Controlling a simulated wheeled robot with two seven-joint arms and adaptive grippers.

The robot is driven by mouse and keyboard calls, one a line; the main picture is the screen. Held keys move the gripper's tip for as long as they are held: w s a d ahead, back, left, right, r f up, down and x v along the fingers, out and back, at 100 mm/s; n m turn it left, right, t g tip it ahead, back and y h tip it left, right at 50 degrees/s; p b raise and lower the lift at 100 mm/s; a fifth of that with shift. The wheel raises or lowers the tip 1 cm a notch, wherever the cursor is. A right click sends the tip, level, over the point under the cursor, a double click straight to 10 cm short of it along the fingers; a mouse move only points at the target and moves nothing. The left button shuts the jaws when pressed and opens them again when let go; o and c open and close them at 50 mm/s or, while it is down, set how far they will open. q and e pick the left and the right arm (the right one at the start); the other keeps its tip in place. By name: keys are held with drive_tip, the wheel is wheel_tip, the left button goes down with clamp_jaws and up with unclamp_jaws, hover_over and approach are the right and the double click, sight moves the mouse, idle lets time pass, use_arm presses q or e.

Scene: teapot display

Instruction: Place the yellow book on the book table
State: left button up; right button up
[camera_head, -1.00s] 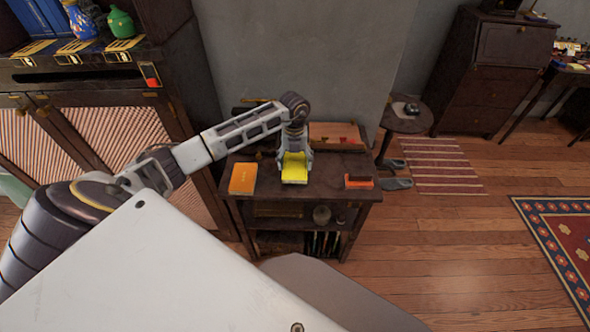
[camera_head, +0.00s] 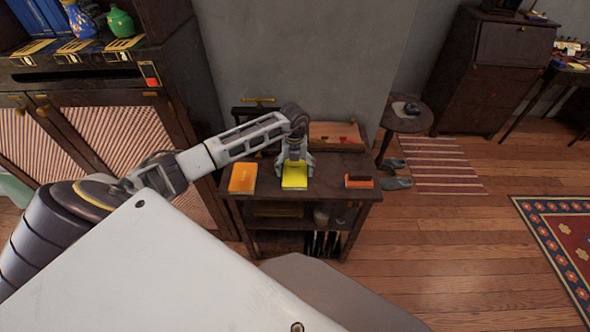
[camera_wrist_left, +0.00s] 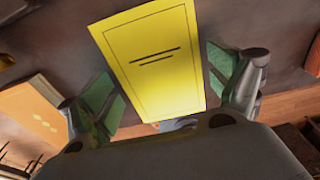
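The yellow book (camera_head: 294,180) lies flat on the dark wooden book table (camera_head: 268,181), between the orange book and a small red item. My left gripper (camera_head: 295,164) is over the back part of the yellow book, with one finger on each side of it. In the left wrist view, the yellow book (camera_wrist_left: 155,65) shows between the spread green finger pads (camera_wrist_left: 160,87). Narrow gaps show between the pads and the book's edges, so the gripper looks open. My right gripper is not in view.
An orange book (camera_head: 243,178) lies at the table's left. A small red-orange item (camera_head: 359,181) is near the right edge. A wooden box or board (camera_head: 335,135) is at the back. A round side table (camera_head: 406,118) stands to the right, beside a cabinet.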

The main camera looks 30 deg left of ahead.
sight(295, 171)
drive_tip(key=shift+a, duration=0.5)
use_arm(q)
drive_tip(key=shift+w+r, duration=0.1)
drive_tip(key=shift+r, duration=0.5)
wheel_tip(295, 171, up, 4)
drive_tip(key=shift+w+a+r, duration=0.1)
drive_tip(key=shift+a+r, duration=0.05)
drive_tip(key=shift+r, duration=0.1)
wheel_tip(295, 171, up, 7)
drive_tip(key=shift+w+a+f, duration=0.15)
drive_tip(key=shift+w+f, duration=0.05)
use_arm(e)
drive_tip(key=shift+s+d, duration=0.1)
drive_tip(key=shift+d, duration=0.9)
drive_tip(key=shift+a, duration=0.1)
